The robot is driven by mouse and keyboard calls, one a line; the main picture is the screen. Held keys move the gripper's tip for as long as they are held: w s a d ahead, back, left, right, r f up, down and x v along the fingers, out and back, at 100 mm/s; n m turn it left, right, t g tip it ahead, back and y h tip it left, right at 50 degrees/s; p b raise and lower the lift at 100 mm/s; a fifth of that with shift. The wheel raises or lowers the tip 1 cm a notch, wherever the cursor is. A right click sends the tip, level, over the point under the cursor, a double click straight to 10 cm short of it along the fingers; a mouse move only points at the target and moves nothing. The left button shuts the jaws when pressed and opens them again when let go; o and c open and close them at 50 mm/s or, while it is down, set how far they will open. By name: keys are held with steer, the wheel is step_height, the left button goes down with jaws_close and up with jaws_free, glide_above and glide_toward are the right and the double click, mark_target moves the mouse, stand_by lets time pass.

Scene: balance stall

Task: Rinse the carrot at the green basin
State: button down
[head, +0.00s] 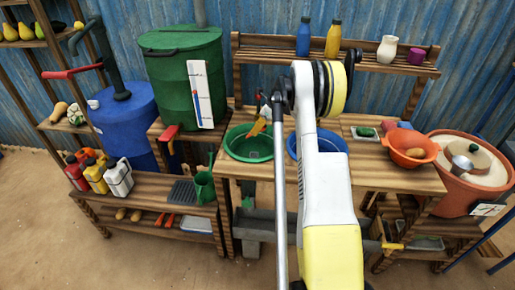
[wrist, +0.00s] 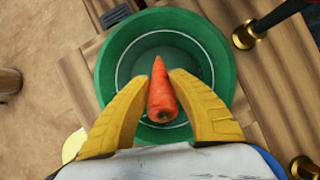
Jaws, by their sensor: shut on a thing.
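The green basin (head: 233,146) is set in the wooden counter in the head view, left of my arm. In the wrist view the green basin (wrist: 106,62) lies right below my gripper. My gripper (wrist: 160,82) has yellow fingers shut on the orange carrot (wrist: 161,95), with its narrow end pointing away from my wrist. The carrot is over the inside of the basin; I cannot tell how high. In the head view my gripper (head: 257,127) is small above the basin, and the carrot is hard to make out.
A blue basin (head: 338,139) sits right of the green one, partly behind my arm. A green barrel (head: 165,85) with a red tap (head: 169,132) stands to the left. An orange colander (head: 412,143) and a clay pot (head: 455,198) are at the right.

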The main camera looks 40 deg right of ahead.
steer(key=shift+r+p, duration=1.05)
steer(key=shift+r, duration=1.35)
steer(key=shift+r+p, duration=1)
steer(key=shift+r, duration=1)
